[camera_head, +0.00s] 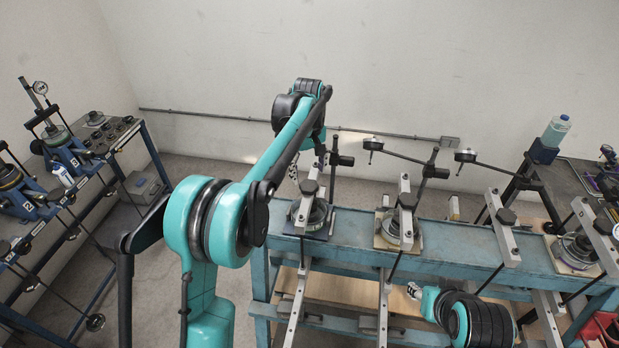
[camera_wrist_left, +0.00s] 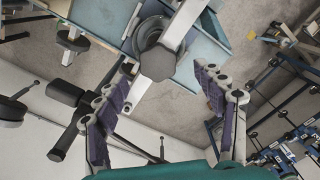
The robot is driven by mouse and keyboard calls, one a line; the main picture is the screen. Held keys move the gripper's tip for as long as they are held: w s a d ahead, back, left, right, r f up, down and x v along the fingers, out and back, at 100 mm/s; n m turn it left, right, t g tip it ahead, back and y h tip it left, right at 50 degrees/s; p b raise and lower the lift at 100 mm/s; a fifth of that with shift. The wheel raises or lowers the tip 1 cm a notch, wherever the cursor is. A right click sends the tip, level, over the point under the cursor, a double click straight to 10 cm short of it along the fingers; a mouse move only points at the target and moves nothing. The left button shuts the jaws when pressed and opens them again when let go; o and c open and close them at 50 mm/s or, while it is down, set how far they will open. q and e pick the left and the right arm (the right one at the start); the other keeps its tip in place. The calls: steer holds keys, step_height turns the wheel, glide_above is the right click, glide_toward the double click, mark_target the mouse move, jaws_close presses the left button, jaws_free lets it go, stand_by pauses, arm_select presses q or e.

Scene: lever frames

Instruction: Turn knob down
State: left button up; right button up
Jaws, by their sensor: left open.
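A dark knob (camera_head: 309,187) sits on the upright light metal bar of the leftmost lever frame on the blue bench. In the left wrist view the dark many-sided knob (camera_wrist_left: 157,64) is close, on its bar (camera_wrist_left: 187,22), above a round dark base. My left gripper (camera_wrist_left: 165,92) is open and empty. Its two purple-grey jointed fingers are spread to either side below the knob, and no contact shows. In the head view my left arm largely hides this gripper (camera_head: 293,171), just left of the knob. My right gripper (camera_head: 412,291) shows only as a small part low at the bench front.
The blue bench (camera_head: 450,245) carries several similar lever frames to the right, with bars and dark rods standing up. A second equipment rack (camera_head: 150,150) stands at the left. A bottle (camera_head: 556,130) stands at the back right. Bare floor (camera_head: 225,175) lies between rack and bench.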

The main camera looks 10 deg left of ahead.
mark_target(309, 185)
arm_select(q)
steer(key=f, duration=0.2)
steer(key=w+f, duration=0.1)
steer(key=f, duration=0.2)
steer(key=shift+f+p, duration=0.15)
steer(key=shift+p, duration=0.2)
steer(key=shift+s, duration=0.3)
steer(key=shift+w, duration=0.1)
steer(key=c, duration=1.2)
